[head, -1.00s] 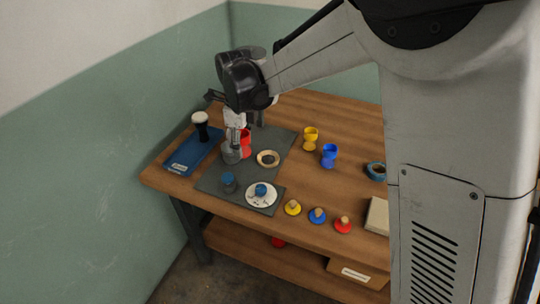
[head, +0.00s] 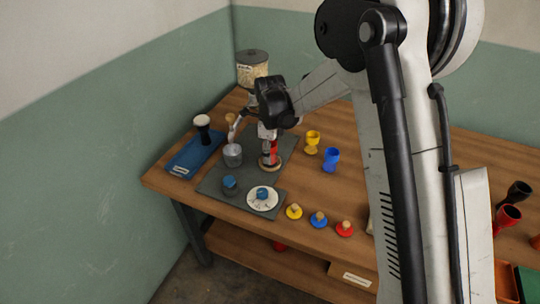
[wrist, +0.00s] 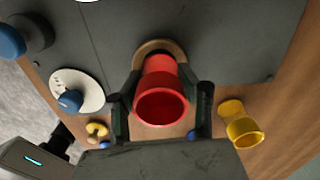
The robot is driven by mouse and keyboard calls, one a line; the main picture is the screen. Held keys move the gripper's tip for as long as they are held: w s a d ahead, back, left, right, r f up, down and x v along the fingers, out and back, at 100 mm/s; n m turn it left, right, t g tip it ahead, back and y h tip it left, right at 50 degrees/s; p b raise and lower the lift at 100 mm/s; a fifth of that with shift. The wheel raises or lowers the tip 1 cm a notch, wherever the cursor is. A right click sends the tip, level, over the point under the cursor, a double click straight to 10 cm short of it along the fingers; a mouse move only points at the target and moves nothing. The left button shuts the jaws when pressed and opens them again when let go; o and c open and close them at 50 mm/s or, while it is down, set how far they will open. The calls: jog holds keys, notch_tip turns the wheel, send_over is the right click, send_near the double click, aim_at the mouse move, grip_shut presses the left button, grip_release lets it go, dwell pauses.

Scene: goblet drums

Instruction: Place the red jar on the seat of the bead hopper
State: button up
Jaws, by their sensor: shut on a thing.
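The red jar (head: 274,147) is a red goblet shape held between the fingers of my gripper (head: 268,148). In the wrist view the red jar (wrist: 162,98) shows its open mouth toward the camera, with a finger of my gripper (wrist: 163,108) on each side. A tan ring seat (head: 271,164) on the grey mat lies at the jar's far end; the ring (wrist: 158,45) partly shows behind it in the wrist view. I cannot tell whether jar and ring touch. The bead hopper (head: 252,70), a labelled clear cylinder of pale beads, stands behind my gripper; its lower part is hidden.
A grey metal cup (head: 232,155) stands close left of the jar. A blue knob (head: 229,182) and a white dial (head: 262,204) are in front. Yellow (head: 312,143) and blue goblets (head: 331,159) stand right. A blue tray (head: 185,163) holds a black drum.

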jog(key=shift+f, duration=0.55)
jog(key=shift+f, duration=0.15)
jog(key=o, duration=1.2)
